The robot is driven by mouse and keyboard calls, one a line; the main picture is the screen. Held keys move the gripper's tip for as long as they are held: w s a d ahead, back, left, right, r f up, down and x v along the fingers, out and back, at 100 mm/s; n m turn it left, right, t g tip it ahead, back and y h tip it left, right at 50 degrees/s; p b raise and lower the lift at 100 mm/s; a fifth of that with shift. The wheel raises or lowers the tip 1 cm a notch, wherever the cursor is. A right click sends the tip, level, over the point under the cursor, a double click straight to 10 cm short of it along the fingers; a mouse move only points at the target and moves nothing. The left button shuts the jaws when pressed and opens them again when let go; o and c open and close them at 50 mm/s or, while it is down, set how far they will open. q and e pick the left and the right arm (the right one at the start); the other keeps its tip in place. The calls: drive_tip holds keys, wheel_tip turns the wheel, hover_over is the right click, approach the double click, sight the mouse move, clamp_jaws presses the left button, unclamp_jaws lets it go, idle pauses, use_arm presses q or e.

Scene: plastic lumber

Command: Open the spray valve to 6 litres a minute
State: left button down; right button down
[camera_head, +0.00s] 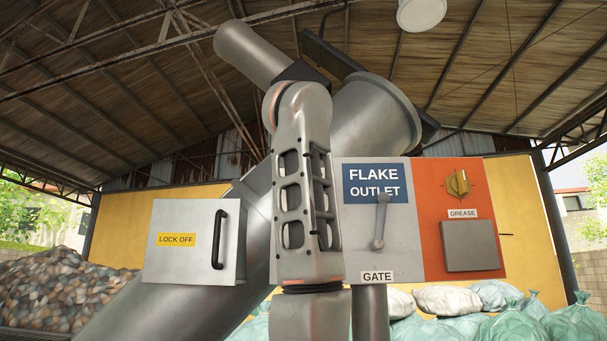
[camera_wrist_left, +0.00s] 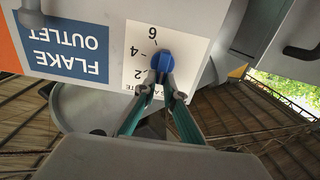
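The spray valve's blue knob (camera_wrist_left: 161,63) shows in the left wrist view, which is upside down. It sits on a white scale plate (camera_wrist_left: 141,37) with the figures 2, 4 and 6; the rest of the lettering is partly covered. My left gripper (camera_wrist_left: 163,82) has its two fingertips on either side of the knob, close together, and looks shut on it. Which figure the knob points at is not clear. In the head view my arm covers the valve and the gripper. My right gripper is in neither view.
Beside the scale is the blue FLAKE OUTLET sign (camera_head: 375,184). Below it is a grey GATE lever (camera_head: 380,222). A LOCK OFF door (camera_head: 195,265) with a black handle is at left.

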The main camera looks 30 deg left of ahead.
use_arm(q)
drive_tip(key=shift+m, duration=0.3)
drive_tip(key=shift+w+d+f+m+b, duration=0.15)
drive_tip(key=shift+f+m+b, duration=0.4)
drive_tip(key=shift+m, duration=4.3)
drive_tip(key=shift+d+f+m+b, duration=0.1)
drive_tip(key=shift+f+m+b, duration=0.45)
drive_tip(key=shift+m, duration=4.25)
drive_tip(key=shift+w+d+f+m+b, duration=0.25)
drive_tip(key=shift+f+m, duration=0.45)
drive_tip(key=shift+m, duration=4.15)
drive_tip(key=shift+s+a, duration=0.1)
drive_tip(key=shift+s, duration=0.05)
